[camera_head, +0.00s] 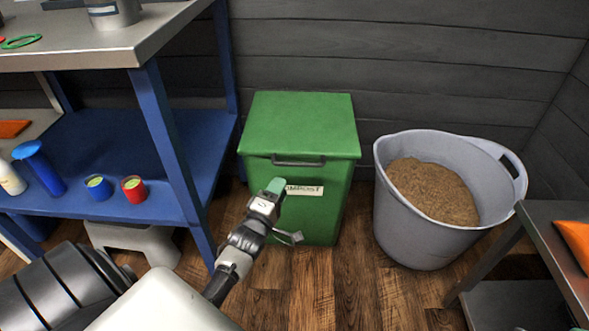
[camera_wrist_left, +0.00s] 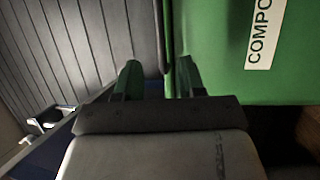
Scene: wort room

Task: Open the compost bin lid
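The green compost bin (camera_head: 300,215) stands on the wooden floor against the dark wall. Its lid (camera_head: 298,122) lies flat and closed, with a dark bar handle (camera_head: 299,162) along the front edge. A white label (camera_head: 304,190) is on the front, partly hidden by my left gripper. My left gripper (camera_head: 275,187) is in front of the bin, a little below and left of the handle. In the left wrist view its two fingers (camera_wrist_left: 158,80) are apart with nothing held between them. The bin's front and label (camera_wrist_left: 265,32) fill the right there. My right gripper is not in view.
A grey tub (camera_head: 425,225) of brown grain stands right of the bin. A blue-legged metal table (camera_head: 110,48) with a blue lower shelf (camera_head: 105,160) is at left. A dark metal table (camera_head: 555,235) stands at right. Open floor lies before the bin.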

